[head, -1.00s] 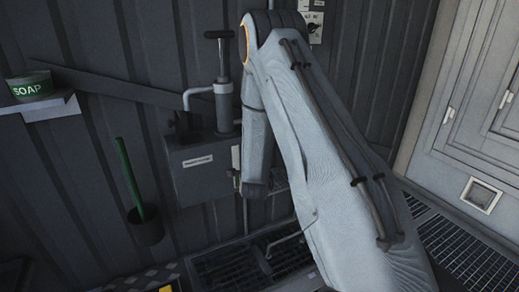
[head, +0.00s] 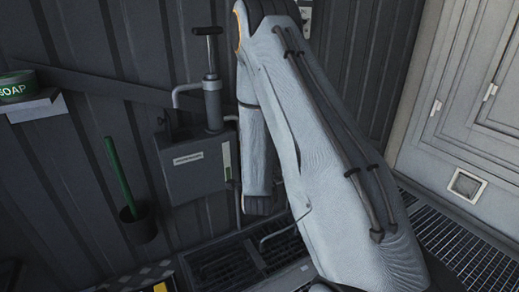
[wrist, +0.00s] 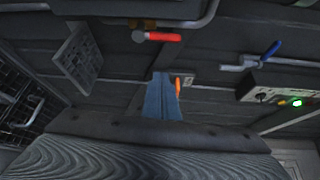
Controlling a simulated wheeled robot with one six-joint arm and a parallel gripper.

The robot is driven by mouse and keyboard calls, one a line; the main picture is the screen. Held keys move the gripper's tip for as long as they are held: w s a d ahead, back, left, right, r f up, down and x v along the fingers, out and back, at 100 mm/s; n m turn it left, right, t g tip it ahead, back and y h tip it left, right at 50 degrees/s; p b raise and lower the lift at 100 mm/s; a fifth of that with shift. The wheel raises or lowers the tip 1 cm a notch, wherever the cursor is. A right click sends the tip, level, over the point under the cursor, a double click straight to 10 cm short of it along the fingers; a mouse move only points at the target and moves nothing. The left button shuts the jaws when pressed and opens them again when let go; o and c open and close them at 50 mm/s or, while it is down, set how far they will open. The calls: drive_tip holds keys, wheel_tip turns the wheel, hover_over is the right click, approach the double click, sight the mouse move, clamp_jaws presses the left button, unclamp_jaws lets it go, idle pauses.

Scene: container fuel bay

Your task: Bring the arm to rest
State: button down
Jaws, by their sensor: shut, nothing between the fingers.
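My arm in its pale grey fabric sleeve fills the middle of the head view. It rises from the bottom right to a bend near the top, and a shorter section hangs down from there to a dark end piece in front of the wall. My gripper's fingers do not show in the head view. In the wrist view, a dark edge with bolts and a ripple-patterned surface fill the bottom, and I cannot make out any fingers there either.
A grey pump box (head: 190,175) hangs on the ribbed wall beside my arm's hanging section. A green brush (head: 118,172) stands in a holder left of it. Floor grating (head: 225,265) lies below. The wrist view shows a red handle (wrist: 164,37) and a blue cloth (wrist: 160,98).

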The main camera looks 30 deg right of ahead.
drive_tip(key=shift+s+a, duration=0.15)
drive_tip(key=shift+s, duration=0.2)
drive_tip(key=a+r+n+g+y, duration=0.2)
drive_tip(key=a+n+y, duration=0.15)
drive_tip(key=a, duration=0.25)
drive_tip(key=a+r+n+g+y, duration=0.1)
drive_tip(key=a+n+g+y, duration=0.1)
drive_tip(key=a+n, duration=0.3)
drive_tip(key=s+a+r+n+g+y, duration=0.2)
drive_tip(key=s+a+n+g, duration=0.1)
drive_tip(key=s+a+n, duration=0.3)
drive_tip(key=s+a+r+n+g+y, duration=0.2)
drive_tip(key=s+a+n, duration=0.1)
drive_tip(key=s+a, duration=0.4)
drive_tip(key=s+a+r+n+g, duration=0.1)
drive_tip(key=s+r+n+g, duration=0.15)
drive_tip(key=s, duration=0.55)
drive_tip(key=s+r+n+g, duration=0.2)
drive_tip(key=s+n, duration=0.2)
drive_tip(key=s, duration=0.3)
drive_tip(key=s+a+r+n+g, duration=0.1)
drive_tip(key=s+r+n+g, duration=0.15)
drive_tip(key=s, duration=0.55)
drive_tip(key=d+r+m+h+p, duration=0.1)
drive_tip(key=d+r+p, duration=0.6)
drive_tip(key=p, duration=1)
drive_tip(key=shift+w+d+r+m+t, duration=0.35)
drive_tip(key=shift+d+m, duration=0.1)
drive_tip(key=shift+d, duration=0.55)
